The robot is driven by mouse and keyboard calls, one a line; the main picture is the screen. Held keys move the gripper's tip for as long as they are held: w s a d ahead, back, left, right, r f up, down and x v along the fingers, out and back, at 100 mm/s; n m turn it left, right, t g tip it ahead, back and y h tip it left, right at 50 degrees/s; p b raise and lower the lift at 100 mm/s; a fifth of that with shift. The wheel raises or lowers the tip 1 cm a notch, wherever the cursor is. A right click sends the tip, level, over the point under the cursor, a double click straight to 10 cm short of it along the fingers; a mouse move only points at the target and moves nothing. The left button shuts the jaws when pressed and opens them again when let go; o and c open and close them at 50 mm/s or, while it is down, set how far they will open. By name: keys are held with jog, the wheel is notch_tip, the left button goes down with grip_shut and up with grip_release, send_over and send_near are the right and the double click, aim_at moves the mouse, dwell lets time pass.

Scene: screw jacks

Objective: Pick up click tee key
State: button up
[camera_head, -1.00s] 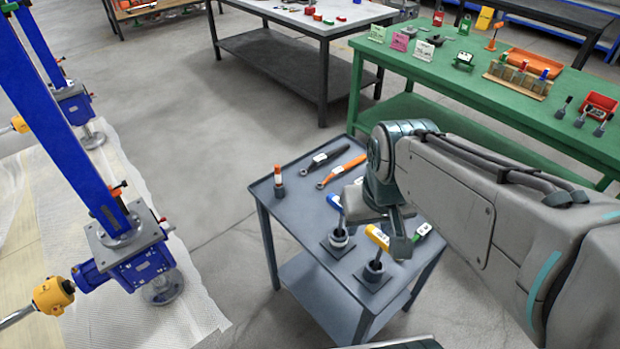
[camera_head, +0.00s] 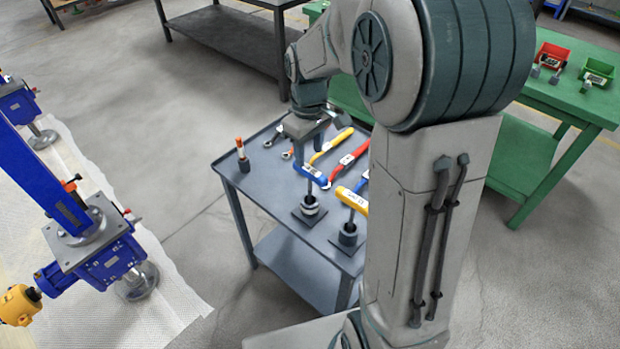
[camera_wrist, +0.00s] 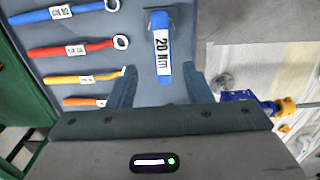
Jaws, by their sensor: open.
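The blue click tee key (camera_head: 312,175) stands upright in a dark round holder on the grey cart, its handle lying across the top. In the wrist view the blue handle (camera_wrist: 162,58) carries a white label reading 20 Nm and lies between my two fingers. My gripper (camera_wrist: 160,76) is open and empty, with a finger on either side of the handle and gaps to both. In the head view my gripper (camera_head: 308,140) is just above and behind the blue handle. A yellow tee key (camera_head: 351,200) stands in a second holder to the front right, partly hidden by my arm.
Blue, red, yellow and orange wrenches (camera_wrist: 72,48) lie beside the key on the cart (camera_head: 232,166). An orange-topped tool (camera_head: 241,152) stands at the cart's left corner. A green table (camera_head: 570,100) is at the right; blue screw jacks (camera_head: 100,255) stand at the left.

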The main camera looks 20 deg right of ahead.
aim_at(309, 167)
notch_tip(309, 167, down, 5)
jog(key=shift+r, duration=0.1)
jog(key=shift+s+f, duration=0.2)
jog(key=shift+f, duration=2.4)
grip_shut()
